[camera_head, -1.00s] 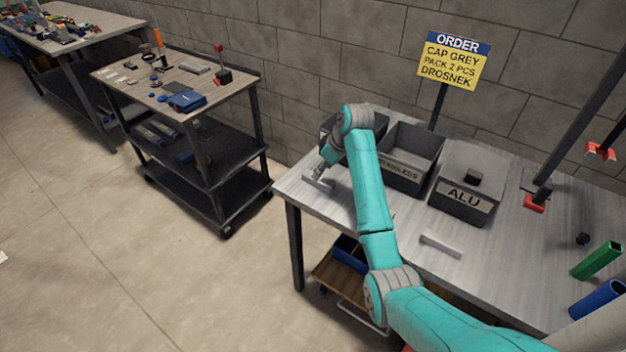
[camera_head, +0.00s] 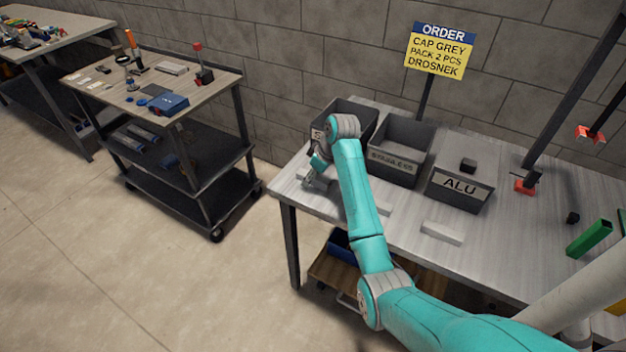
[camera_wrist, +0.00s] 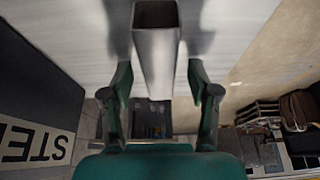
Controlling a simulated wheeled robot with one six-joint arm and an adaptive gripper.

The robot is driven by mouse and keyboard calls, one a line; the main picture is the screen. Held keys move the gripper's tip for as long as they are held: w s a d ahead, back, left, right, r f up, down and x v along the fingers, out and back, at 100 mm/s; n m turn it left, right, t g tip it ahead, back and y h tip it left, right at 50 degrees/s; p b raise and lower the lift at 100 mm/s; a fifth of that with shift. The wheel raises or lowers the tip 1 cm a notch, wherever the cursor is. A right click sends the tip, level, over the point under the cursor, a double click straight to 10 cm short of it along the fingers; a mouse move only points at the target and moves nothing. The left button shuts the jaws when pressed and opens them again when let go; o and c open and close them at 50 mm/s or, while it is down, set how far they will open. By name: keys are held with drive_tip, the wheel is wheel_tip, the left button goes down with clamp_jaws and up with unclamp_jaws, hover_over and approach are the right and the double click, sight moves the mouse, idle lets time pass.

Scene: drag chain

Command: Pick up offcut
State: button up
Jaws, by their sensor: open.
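A grey square metal tube, the offcut (camera_wrist: 156,60), lies between the two fingers of my gripper (camera_wrist: 163,82) in the wrist view. Its open dark end points to the top of that picture. The fingers stand apart on both sides, with gaps visible. In the head view my gripper (camera_head: 317,183) is low over the left end of the metal table, and a pale piece shows beside it, partly hidden by the gripper.
A steel bin (camera_wrist: 35,115) stands close to the left finger. A stainless bin (camera_head: 398,157) and an ALU bin (camera_head: 460,187) stand farther right. A pale bar (camera_head: 442,232) lies in front of the ALU bin. The table's left edge is close to my gripper.

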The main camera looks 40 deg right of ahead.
drive_tip(key=shift+f, duration=0.15)
clamp_jaws()
idle(0.4)
wheel_tip(320, 180, up, 11)
drive_tip(key=shift+f, duration=0.2)
